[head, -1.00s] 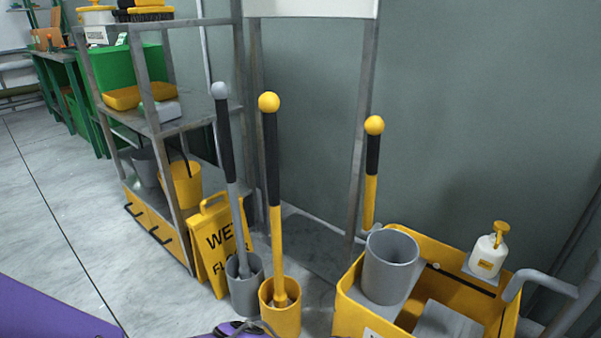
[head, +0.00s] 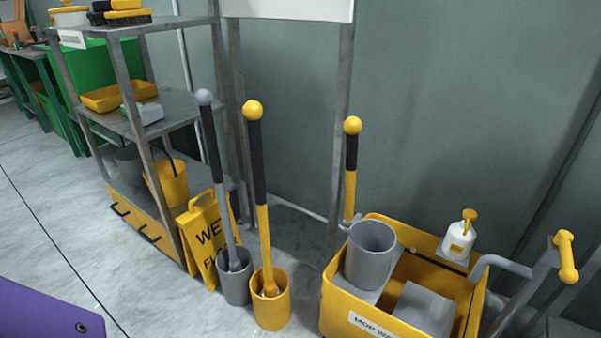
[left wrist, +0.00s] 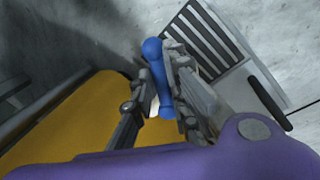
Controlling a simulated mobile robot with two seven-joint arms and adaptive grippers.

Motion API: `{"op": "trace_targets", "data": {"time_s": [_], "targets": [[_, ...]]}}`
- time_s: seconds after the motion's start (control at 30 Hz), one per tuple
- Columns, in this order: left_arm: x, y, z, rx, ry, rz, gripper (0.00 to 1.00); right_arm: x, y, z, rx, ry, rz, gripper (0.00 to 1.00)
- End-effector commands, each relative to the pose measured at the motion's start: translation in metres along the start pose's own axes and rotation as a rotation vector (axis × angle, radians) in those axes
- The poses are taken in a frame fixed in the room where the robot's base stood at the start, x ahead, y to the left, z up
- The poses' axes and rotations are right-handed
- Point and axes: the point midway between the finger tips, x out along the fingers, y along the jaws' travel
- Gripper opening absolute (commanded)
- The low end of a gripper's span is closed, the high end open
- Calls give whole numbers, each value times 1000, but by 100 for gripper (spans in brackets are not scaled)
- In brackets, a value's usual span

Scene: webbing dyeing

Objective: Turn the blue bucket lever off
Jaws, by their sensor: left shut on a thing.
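In the left wrist view, a blue lever (left wrist: 153,49) with a rounded end stands between the two grey fingers of my left gripper (left wrist: 157,66). The gripper is shut on it, and the rounded end shows beyond the fingers. A broad yellow surface (left wrist: 62,118) lies to the left of the lever. No blue bucket can be made out, and the lever's base is hidden by the fingers and my purple wrist. The head view shows neither gripper nor the blue lever.
A yellow mop cart (head: 335,300) holding a grey bucket (head: 371,255) stands at the lower right. Two long-handled tools stand in a grey pot (head: 233,288) and a yellow pot (head: 271,312). A wet-floor sign (head: 200,240) and metal shelving (head: 193,104) stand left of them.

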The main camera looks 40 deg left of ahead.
Motion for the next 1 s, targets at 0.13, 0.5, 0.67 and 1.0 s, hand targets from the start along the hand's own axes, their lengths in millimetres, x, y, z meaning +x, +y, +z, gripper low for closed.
{"op": "trace_targets", "data": {"time_s": [0.13, 0.5, 0.67, 1.0], "targets": [[1, 10, 1, -135, 25, 1, 0, 3, 0, 0, -4, 0, -1, 33], [5, 26, -4, -443, 88, 1, 0, 14, 4, 2, -29, -5, -5, 33], [6, 30, -7, -536, 108, 0, 0, 19, 3, 3, -31, -7, -7, 33], [5, 35, -11, -634, 130, 1, 0, 24, 2, 5, -34, -13, -10, 33]]}}
